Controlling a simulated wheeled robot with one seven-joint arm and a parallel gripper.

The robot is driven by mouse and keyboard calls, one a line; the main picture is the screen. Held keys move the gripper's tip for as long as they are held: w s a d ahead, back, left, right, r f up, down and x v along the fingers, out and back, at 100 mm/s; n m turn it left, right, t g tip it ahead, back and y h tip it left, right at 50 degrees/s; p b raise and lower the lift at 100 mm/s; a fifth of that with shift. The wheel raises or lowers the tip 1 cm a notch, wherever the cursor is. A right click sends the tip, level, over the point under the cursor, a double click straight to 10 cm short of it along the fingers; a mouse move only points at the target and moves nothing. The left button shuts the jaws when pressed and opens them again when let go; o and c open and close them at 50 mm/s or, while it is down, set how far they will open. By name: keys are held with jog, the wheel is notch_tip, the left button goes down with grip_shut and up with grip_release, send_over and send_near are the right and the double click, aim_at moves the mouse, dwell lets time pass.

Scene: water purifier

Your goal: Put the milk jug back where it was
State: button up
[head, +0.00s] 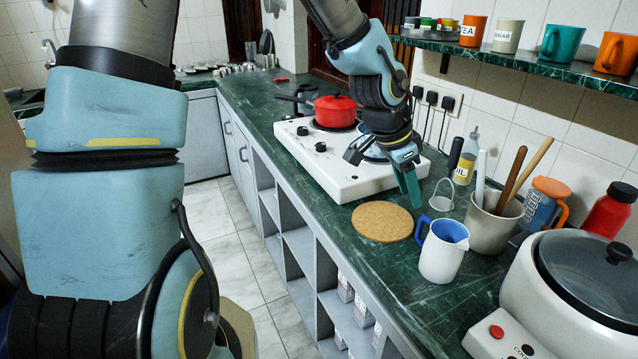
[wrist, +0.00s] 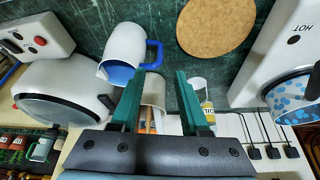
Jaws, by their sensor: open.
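A white jug (head: 441,257) with a blue handle and blue inside stands upright on the green counter; it fits the milk jug, though I see no label on it. In the wrist view the jug (wrist: 122,45) is left of the fingers, its handle towards them. My gripper (head: 409,188) is above the counter, behind the jug and near the stove's right end. Its green fingers (wrist: 160,78) are apart with nothing held between them, and the jug is clear of them.
A round cork mat (head: 382,222) lies bare left of the jug. A utensil pot (head: 492,222), a blue orange-lidded jug (head: 543,204) and a rice cooker (head: 565,290) crowd the right. The white stove (head: 335,165) carries a red pot (head: 335,110). A mug shelf (head: 530,62) hangs above.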

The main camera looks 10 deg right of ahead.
jog(key=w+a+n+y, duration=0.1)
jog(key=a+n, duration=0.7)
jog(key=a, duration=0.9)
jog(key=w+a+r+n+t+y, duration=0.1)
jog(key=a+n, duration=0.7)
jog(key=a, duration=1)
jog(key=shift+w+a+r+y, duration=0.2)
jog(key=shift+w+y, duration=0.4)
jog(key=shift+y, duration=0.6)
jog(key=shift+o, duration=0.2)
